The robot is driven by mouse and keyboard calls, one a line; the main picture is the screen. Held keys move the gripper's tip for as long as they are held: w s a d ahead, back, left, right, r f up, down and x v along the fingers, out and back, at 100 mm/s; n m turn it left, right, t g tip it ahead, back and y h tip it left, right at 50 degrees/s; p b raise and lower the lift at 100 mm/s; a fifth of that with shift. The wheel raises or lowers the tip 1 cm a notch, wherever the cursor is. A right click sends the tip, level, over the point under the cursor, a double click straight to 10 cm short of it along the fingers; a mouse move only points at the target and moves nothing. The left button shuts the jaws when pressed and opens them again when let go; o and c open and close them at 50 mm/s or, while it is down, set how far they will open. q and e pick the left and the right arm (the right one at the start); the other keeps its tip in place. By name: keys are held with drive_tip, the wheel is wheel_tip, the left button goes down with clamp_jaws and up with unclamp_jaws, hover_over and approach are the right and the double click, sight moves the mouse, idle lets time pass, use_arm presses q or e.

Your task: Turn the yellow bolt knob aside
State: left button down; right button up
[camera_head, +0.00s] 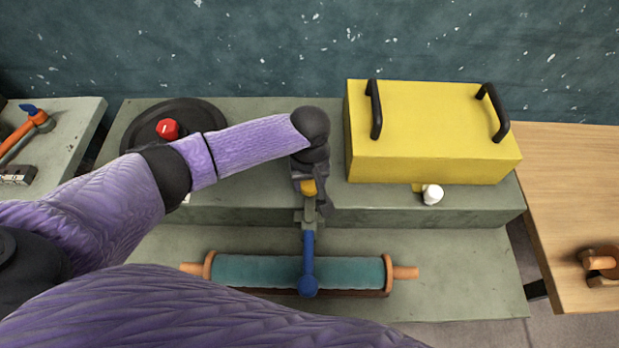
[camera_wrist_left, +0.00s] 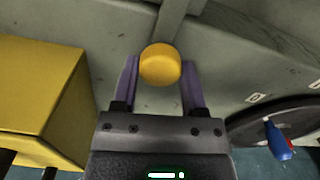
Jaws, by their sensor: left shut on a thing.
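The yellow bolt knob (camera_head: 309,187) shows just below my left gripper (camera_head: 310,192), at the front of the raised grey step. In the left wrist view the round knob (camera_wrist_left: 160,64) sits between the two purple fingers of my left gripper (camera_wrist_left: 158,75), which is shut on it. A grey metal piece runs forward from the knob to a blue lever (camera_head: 308,262), whose ball end lies over a teal roller (camera_head: 250,270). My gripper hides part of the bolt behind the knob. My right gripper is not in view.
A yellow box (camera_head: 435,130) with two black handles stands right of my gripper, with a white knob (camera_head: 432,194) before it. A black disc (camera_head: 205,115) with a red knob (camera_head: 167,129) lies left, close to my forearm. A wooden table (camera_head: 570,190) stands right.

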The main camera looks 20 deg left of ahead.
use_arm(q)
drive_tip(key=m+p, duration=0.2)
drive_tip(key=shift+r+m, duration=0.1)
drive_tip(key=shift+m, duration=0.3)
drive_tip(key=m+p, duration=0.1)
drive_tip(key=m, duration=0.3)
drive_tip(key=shift+p, duration=0.4)
drive_tip(key=m+p, duration=0.1)
drive_tip(key=m, duration=0.4)
drive_tip(key=shift+d+m, duration=0.1)
drive_tip(key=shift+m, duration=0.3)
drive_tip(key=m, duration=0.4)
drive_tip(key=shift+m, duration=0.3)
drive_tip(key=shift+c, duration=0.6)
unclamp_jaws()
